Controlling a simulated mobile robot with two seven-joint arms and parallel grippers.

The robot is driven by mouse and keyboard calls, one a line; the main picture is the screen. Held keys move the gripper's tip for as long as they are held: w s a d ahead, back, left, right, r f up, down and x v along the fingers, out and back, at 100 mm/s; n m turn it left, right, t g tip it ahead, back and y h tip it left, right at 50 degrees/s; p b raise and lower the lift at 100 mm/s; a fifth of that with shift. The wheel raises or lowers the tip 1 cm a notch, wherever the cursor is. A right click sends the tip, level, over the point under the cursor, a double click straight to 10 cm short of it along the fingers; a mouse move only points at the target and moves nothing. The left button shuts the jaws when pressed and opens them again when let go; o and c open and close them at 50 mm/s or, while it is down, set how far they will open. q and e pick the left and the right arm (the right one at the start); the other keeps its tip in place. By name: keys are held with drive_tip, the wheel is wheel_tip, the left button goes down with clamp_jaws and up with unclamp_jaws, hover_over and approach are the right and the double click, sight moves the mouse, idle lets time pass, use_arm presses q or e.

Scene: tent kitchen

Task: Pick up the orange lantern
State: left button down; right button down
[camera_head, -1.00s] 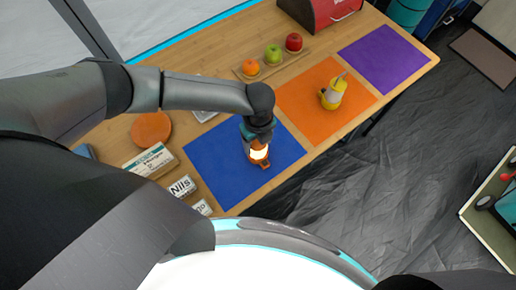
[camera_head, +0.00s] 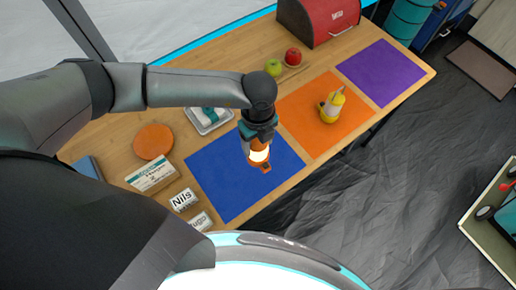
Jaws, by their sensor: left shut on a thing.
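The orange lantern (camera_head: 258,156) with its glowing light hangs under my left gripper (camera_head: 258,136), over the blue mat (camera_head: 222,182) on the wooden table. The gripper comes down from above and is shut on the lantern's top, which it mostly hides. I cannot tell how far the lantern's base is from the mat. My right gripper is not in view.
A yellow lantern (camera_head: 333,106) stands on the orange mat (camera_head: 306,127), right of my left gripper. A purple mat (camera_head: 385,72), red box (camera_head: 322,20), apples (camera_head: 293,57), orange disc (camera_head: 153,141), grey tray (camera_head: 208,117) and name blocks (camera_head: 184,199) are also on the table.

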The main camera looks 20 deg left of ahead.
use_arm(q)
wheel_tip(320, 180, up, 12)
drive_tip(key=shift+r+p, duration=0.1)
drive_tip(key=shift+p, duration=0.3)
idle(0.9)
